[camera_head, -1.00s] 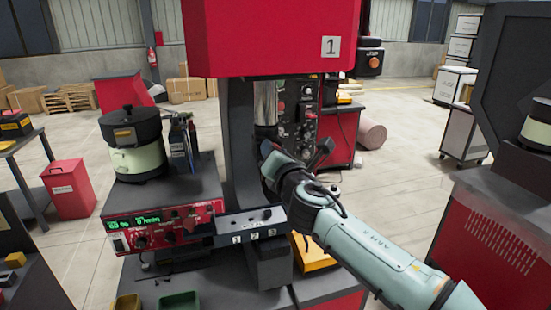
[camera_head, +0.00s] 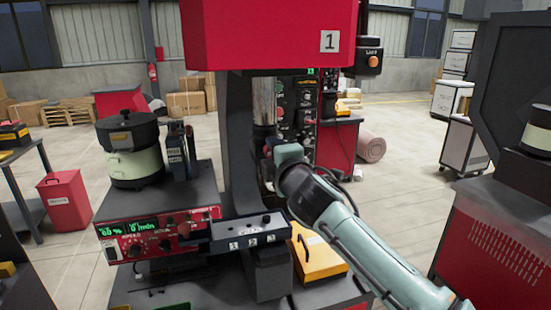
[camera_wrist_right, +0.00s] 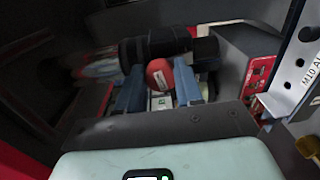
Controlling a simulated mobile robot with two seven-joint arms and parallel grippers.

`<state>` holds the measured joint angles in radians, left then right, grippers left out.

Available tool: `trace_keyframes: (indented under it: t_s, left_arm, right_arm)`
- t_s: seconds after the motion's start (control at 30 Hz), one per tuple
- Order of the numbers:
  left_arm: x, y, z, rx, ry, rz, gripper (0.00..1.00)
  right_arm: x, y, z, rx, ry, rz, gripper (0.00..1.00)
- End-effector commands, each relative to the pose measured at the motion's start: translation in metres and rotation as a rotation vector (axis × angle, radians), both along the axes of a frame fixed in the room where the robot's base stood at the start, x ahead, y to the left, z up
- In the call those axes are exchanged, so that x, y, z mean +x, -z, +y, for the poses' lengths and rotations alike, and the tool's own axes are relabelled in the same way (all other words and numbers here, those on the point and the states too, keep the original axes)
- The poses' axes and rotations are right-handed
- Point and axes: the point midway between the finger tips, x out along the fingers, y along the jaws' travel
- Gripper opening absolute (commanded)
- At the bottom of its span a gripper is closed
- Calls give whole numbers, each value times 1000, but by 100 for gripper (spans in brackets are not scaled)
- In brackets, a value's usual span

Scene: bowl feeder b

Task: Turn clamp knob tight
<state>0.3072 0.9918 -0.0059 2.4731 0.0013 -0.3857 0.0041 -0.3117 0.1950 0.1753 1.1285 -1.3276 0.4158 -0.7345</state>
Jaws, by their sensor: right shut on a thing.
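The clamp knob appears as a round red knob with a pale label (camera_wrist_right: 158,74) in the right wrist view. My right gripper (camera_wrist_right: 158,92) has its two blue fingers on either side of this knob and is shut on it. In the head view my right wrist (camera_head: 293,178) is at the press column, just below the bright metal ram (camera_head: 264,102). It hides the knob and most of the fingers there. How tight the knob is cannot be seen. My left gripper is not in view.
The bowl feeder (camera_head: 136,150) stands on a red control unit (camera_head: 150,238) at the left. A dark bar with number labels (camera_head: 245,233) juts out under my right wrist. The red press head (camera_head: 265,30) hangs above. A yellow box (camera_head: 317,252) is below my forearm.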

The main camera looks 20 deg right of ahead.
Motion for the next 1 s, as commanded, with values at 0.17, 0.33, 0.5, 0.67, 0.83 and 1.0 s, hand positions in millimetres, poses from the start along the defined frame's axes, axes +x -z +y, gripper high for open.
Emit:
trace_keyframes:
  t_s: [0.17, 0.33, 0.5, 0.67, 0.83, 1.0]
  left_arm:
    - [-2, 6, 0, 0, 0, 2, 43]
    - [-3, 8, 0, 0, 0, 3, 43]
    - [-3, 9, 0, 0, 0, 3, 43]
    - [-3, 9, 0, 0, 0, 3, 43]
    - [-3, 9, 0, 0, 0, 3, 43]
    - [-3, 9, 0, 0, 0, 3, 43]
  right_arm:
    - [-1, 0, 2, 102, -5, 0, 5]
    - [0, -1, 2, 162, -6, 3, 5]
    - [-1, -1, 3, 191, -6, 4, 5]
    - [-1, -1, 3, 199, -7, 4, 5]
    - [-1, -1, 3, 200, -7, 4, 5]
    - [-1, -1, 3, 199, -7, 4, 55]
